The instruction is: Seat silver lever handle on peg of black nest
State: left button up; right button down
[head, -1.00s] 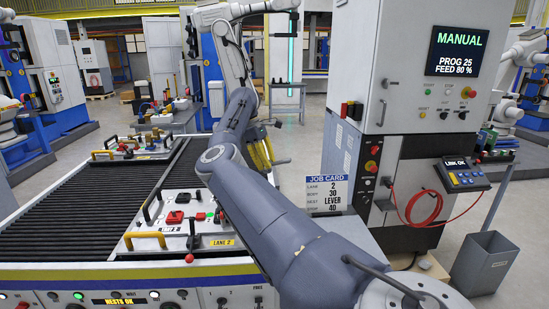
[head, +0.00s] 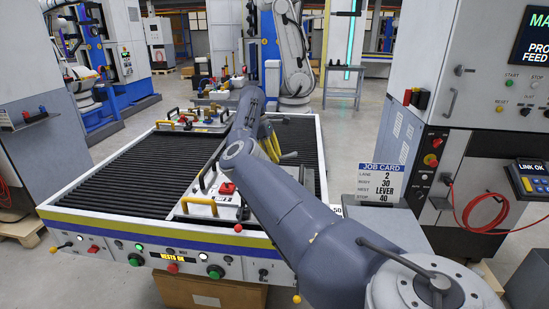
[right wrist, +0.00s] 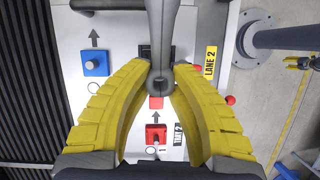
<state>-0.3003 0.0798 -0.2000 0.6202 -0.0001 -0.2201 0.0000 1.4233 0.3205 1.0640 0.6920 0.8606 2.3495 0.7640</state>
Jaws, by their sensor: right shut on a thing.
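The silver lever handle (right wrist: 161,30) shows in the right wrist view as a grey bar running down from the top edge to a rounded end between my fingers. My right gripper (right wrist: 163,74) is shut on it with its yellow fingers. The black nest (right wrist: 144,52) lies behind the handle and shows only as dark parts on either side of it. Its peg is hidden, and I cannot tell whether the handle touches it. In the head view, my right gripper (head: 274,144) shows partly behind my forearm, over the fixture tray. My left gripper is not in view.
A yellow grip bar (head: 200,202) stands at the tray's front. Black rollers (head: 125,180) lie left of the tray.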

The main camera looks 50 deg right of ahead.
jog(key=shift+f, duration=0.1)
jog(key=shift+f, duration=2.75)
jog(key=shift+f, duration=1.8)
jog(key=c, duration=1.2)
grip_release()
jog(key=v, duration=1.2)
jog(key=shift+d, duration=0.1)
